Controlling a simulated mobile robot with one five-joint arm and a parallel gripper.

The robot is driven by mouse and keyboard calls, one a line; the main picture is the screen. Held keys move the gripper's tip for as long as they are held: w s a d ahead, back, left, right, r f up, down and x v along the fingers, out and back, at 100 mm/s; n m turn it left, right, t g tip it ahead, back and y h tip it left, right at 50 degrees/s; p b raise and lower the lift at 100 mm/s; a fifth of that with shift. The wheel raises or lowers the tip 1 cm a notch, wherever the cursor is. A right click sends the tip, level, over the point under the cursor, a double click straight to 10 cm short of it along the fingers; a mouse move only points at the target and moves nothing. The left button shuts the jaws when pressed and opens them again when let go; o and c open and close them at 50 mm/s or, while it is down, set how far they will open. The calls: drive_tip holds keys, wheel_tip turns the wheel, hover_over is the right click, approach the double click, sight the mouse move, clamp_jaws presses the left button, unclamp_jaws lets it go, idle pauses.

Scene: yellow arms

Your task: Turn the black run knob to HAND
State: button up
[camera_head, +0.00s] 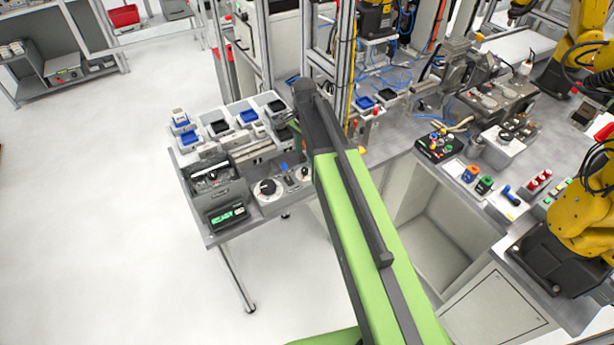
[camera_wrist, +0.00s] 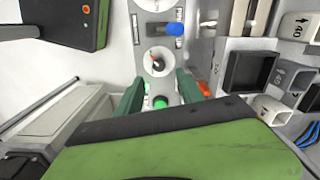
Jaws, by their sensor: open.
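A black knob (camera_head: 267,187) sits on a white round plate on the bench panel in the head view. Its label is too small to read, and I cannot tell which way it points. In the wrist view my gripper (camera_wrist: 160,77) is open and empty, its two green fingers on either side of the panel strip. Part of another white plate (camera_wrist: 155,4) is cut by the top edge.
A green button (camera_wrist: 160,102) and an orange part (camera_wrist: 205,88) lie close to the fingers. Black bins (camera_wrist: 250,70) stand at right. A device with a green screen (camera_head: 228,214) is on the bench's front edge. Yellow robot arms (camera_head: 585,205) stand far right; open floor lies left.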

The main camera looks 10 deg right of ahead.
sight(305, 169)
wheel_tip(305, 169, down, 7)
drive_tip(key=b, duration=0.5)
drive_tip(key=shift+f+b, duration=0.15)
drive_tip(key=shift+b, duration=0.25)
